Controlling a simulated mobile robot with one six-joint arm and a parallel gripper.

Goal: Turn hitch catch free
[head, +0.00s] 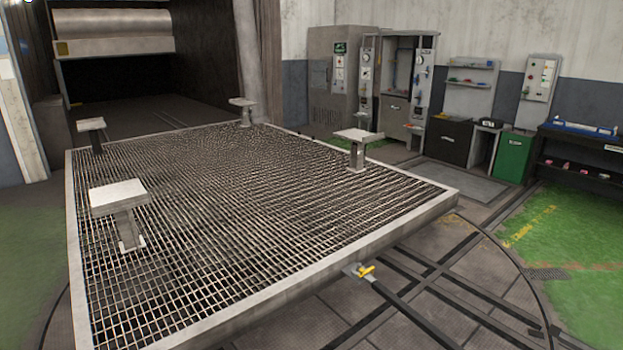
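A small yellow handle (366,270), which looks like the hitch catch, sits at the near right edge of a large grated platform (330,262). It lies on a small grey fitting just below the platform's rim, above a dark rail or bar (400,306) that runs toward the lower right. It is too small to tell whether the catch is engaged or free. My gripper is not in view.
Several pedestals with flat tops (118,194) stand on the platform. Floor rails (455,255) cross at the right. Cabinets (340,80), a green bin (513,157) and a shelf (580,155) line the back wall. Open floor lies right of the platform.

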